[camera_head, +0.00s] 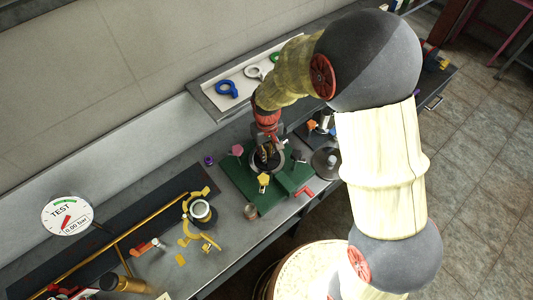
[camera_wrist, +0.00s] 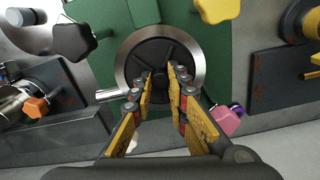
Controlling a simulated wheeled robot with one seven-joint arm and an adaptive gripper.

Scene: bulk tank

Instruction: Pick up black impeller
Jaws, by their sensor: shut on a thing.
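The black impeller (camera_wrist: 153,53) sits inside a round steel housing (camera_wrist: 197,66) on a green base plate (camera_wrist: 217,47). In the wrist view my gripper (camera_wrist: 162,74) points down into the housing, its yellow-padded fingers shut on the middle of the impeller with a small gap between them. In the head view my gripper (camera_head: 266,153) is over the housing on the green plate (camera_head: 236,180), and it mostly hides the impeller.
A tray (camera_head: 212,102) with blue, white and green rings lies behind. A pressure gauge (camera_head: 67,215) and yellow pipe (camera_head: 150,218) are at left.

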